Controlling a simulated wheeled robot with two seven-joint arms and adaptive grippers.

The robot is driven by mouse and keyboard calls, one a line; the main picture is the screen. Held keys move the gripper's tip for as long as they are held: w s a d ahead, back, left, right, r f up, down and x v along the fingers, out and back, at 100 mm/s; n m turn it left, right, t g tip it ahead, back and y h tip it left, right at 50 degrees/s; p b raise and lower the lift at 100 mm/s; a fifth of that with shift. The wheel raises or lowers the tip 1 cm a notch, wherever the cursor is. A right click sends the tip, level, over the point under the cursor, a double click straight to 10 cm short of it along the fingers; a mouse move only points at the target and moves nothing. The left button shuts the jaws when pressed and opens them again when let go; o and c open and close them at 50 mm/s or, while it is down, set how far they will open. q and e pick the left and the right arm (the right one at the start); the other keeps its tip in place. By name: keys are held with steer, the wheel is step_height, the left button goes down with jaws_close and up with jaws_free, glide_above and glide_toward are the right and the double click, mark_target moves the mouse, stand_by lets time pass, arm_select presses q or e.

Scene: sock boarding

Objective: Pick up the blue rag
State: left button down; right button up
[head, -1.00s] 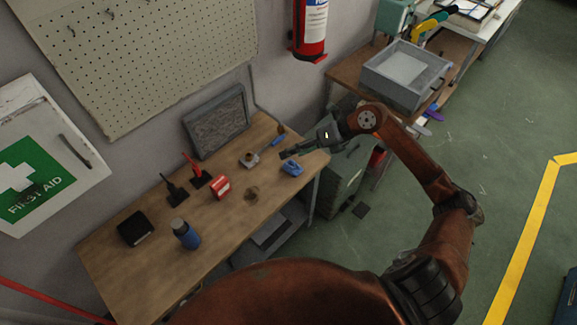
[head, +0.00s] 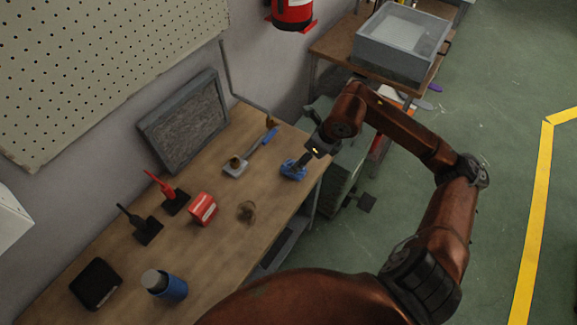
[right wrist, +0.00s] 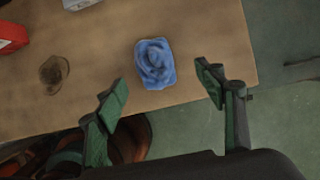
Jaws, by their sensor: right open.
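The blue rag (head: 293,170) lies crumpled on the wooden table near its right end. In the right wrist view the rag (right wrist: 154,64) lies near the table's edge, ahead of and between the two fingers. My right gripper (head: 304,158) is close above the rag in the head view. In the right wrist view the right gripper (right wrist: 163,86) is open, with nothing between its fingers. I cannot tell the exact height of the fingers above the rag. My left gripper is not in view.
The wooden table (head: 215,240) also holds a red box (head: 202,209), a blue bottle (head: 165,285), a black box (head: 96,284), a blue-handled tool (head: 262,143) and a dark stain (head: 246,211). A grey tray (head: 390,65) stands on another table behind.

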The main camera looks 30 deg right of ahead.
mark_target(284, 168)
steer(key=x, duration=0.2)
steer(key=b+x, duration=0.1)
steer(key=x, duration=0.1)
steer(key=a+x, duration=0.1)
steer(key=x, duration=0.1)
steer(key=shift+f, duration=0.5)
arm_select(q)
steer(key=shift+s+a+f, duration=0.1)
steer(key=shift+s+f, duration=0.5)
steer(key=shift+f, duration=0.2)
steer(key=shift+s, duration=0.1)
arm_select(e)
steer(key=c, duration=1.2)
steer(key=shift+r, duration=0.1)
steer(key=shift+c, duration=0.2)
